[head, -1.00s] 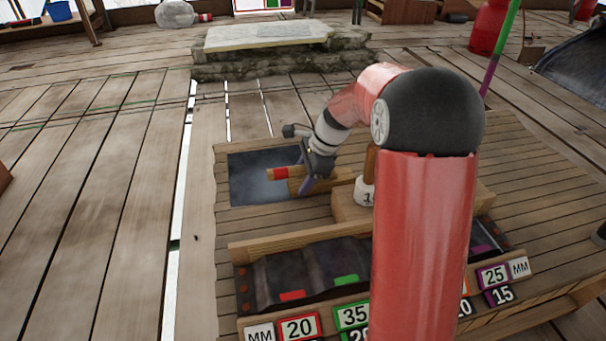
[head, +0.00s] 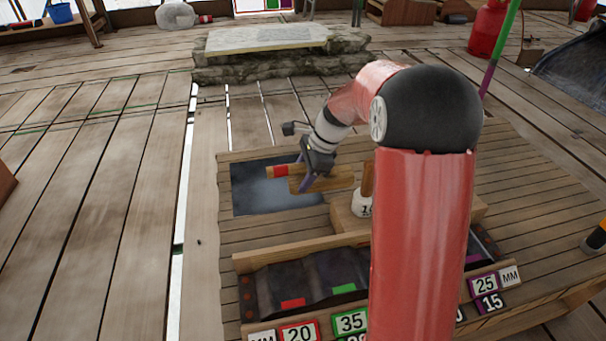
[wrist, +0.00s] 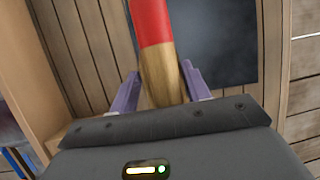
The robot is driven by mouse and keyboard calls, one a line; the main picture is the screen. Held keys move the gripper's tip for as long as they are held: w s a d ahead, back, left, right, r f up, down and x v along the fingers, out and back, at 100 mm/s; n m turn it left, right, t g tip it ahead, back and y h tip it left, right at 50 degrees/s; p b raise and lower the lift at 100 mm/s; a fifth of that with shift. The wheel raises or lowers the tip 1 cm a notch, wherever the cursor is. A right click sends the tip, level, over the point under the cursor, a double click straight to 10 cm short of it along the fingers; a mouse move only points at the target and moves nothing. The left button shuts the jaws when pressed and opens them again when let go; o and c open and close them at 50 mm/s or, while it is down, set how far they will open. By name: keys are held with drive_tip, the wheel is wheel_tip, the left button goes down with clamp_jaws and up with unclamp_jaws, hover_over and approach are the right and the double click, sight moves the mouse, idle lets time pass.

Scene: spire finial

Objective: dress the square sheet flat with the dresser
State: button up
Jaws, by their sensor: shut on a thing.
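The square sheet (head: 250,195) is dark grey and lies on the slatted bench; it also shows in the wrist view (wrist: 222,40). Its surface looks flat, though small bumps cannot be told. My gripper (head: 308,182) is over the sheet's right part. It is shut on the dresser (head: 336,178), a wooden bar with a red band toward its left end. In the wrist view the dresser (wrist: 160,75) runs between the two purple fingers and away over the sheet's near left edge. Whether the dresser touches the sheet cannot be told.
A wooden block (head: 350,222) with a white-headed mallet (head: 362,204) stands right of the sheet. A rack (head: 320,275) with dark slots and number labels runs along the bench front. My red arm hides the bench's middle right. Bare slats (head: 240,226) lie beside the sheet.

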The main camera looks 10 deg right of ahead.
drive_tip(key=shift+f, duration=0.1)
wheel_tip(320, 180, down, 5)
drive_tip(key=shift+r+b, duration=0.1)
drive_tip(key=shift+b, duration=1.15)
drive_tip(key=shift+r, duration=0.3)
drive_tip(key=shift+c, duration=0.5)
wheel_tip(320, 180, up, 4)
drive_tip(key=p, duration=0.5)
drive_tip(key=shift+r, duration=0.25)
drive_tip(key=shift+f, duration=0.1)
